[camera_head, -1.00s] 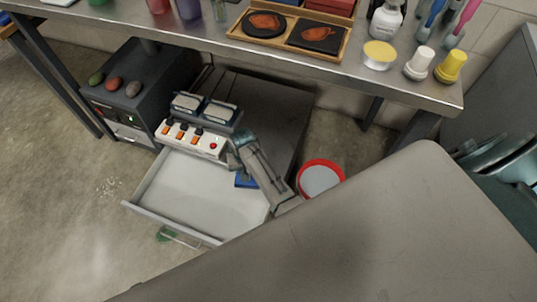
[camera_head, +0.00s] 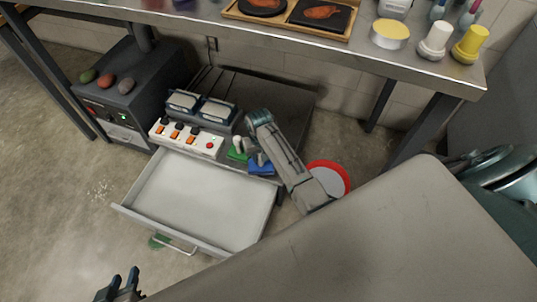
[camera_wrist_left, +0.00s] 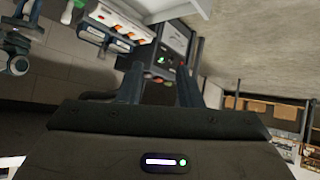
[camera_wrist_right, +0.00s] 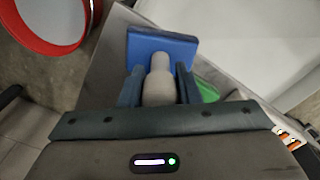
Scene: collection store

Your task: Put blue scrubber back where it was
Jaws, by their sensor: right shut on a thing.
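The blue scrubber (camera_head: 262,168) has a flat blue pad and a pale grey handle. My right gripper (camera_wrist_right: 159,88) is shut on that handle, and the pad (camera_wrist_right: 150,45) shows just beyond the fingers. In the head view the scrubber is at the back right corner of the open drawer (camera_head: 205,195), beside a green scrubber (camera_head: 237,154) with a pale handle. I cannot tell whether the blue pad touches the surface below. The green one also shows in the right wrist view (camera_wrist_right: 207,92). My left gripper (camera_head: 121,284) is open and empty, low at the left.
The drawer is pulled out and looks empty. A white power strip (camera_head: 186,138) with orange switches lies behind it, left of the scrubbers. A red-rimmed round container (camera_head: 330,177) stands to the right. A steel bench (camera_head: 370,61) spans the back.

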